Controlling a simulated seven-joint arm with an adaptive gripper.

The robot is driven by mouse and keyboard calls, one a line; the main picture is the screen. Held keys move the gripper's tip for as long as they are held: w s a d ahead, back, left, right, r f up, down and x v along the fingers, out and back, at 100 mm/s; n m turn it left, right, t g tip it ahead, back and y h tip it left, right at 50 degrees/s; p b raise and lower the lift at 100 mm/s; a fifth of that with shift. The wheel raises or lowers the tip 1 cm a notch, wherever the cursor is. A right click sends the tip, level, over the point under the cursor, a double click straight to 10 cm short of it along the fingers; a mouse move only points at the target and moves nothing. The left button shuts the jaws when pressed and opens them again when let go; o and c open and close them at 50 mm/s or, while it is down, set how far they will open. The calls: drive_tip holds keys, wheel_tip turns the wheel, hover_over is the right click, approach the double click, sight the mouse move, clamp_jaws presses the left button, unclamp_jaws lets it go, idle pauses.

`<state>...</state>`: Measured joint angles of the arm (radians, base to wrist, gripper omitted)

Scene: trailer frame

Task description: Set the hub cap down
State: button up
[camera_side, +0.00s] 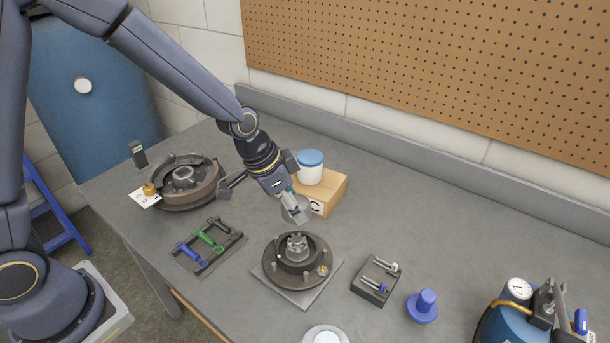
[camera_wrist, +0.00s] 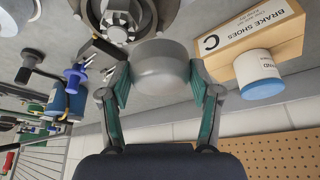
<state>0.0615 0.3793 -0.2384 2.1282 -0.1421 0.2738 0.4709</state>
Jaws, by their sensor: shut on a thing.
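The hub cap (camera_side: 296,211) is a grey, rounded metal cup. My gripper (camera_side: 291,198) is shut on it and holds it in the air, behind the wheel hub (camera_side: 297,257) in the side view. In the wrist view, the hub cap (camera_wrist: 160,66) sits between the two teal-padded fingers of my gripper (camera_wrist: 160,82). The hub stands on a grey square plate (camera_side: 302,297), with a raised centre and studs around it. The hub also shows at the top of the wrist view (camera_wrist: 122,22), apart from the cap.
A brake shoes box (camera_side: 328,193) with a white, blue-lidded tub (camera_side: 311,170) stands close behind the gripper. A drum assembly (camera_side: 185,185) and tool rack (camera_side: 210,245) lie left. A pin block (camera_side: 375,283), blue plug (camera_side: 423,305) and blue tank (camera_side: 510,322) stand right. Bench at back right is clear.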

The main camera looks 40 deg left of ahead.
drive_tip(key=shift+m, duration=0.6)
drive_tip(key=d, duration=0.2)
drive_tip(key=s+d, duration=0.1)
drive_tip(key=d, duration=0.1)
drive_tip(key=shift+d, duration=0.25)
drive_tip(key=w+d+f, duration=0.3)
drive_tip(key=w+f, duration=0.1)
drive_tip(key=w, duration=0.4)
hover_over(358, 237)
drive_tip(key=s+a, duration=0.1)
drive_tip(key=s, duration=0.1)
drive_tip(key=f, duration=0.5)
drive_tip(key=shift+w, duration=0.25)
drive_tip(key=shift+w+d+f, duration=0.1)
drive_tip(key=shift+w+f, duration=0.1)
drive_tip(key=shift+f, duration=1.55)
drive_tip(key=shift+f, duration=0.1)
drive_tip(key=o, duration=1.2)
drive_tip(key=shift+c, duration=0.2)
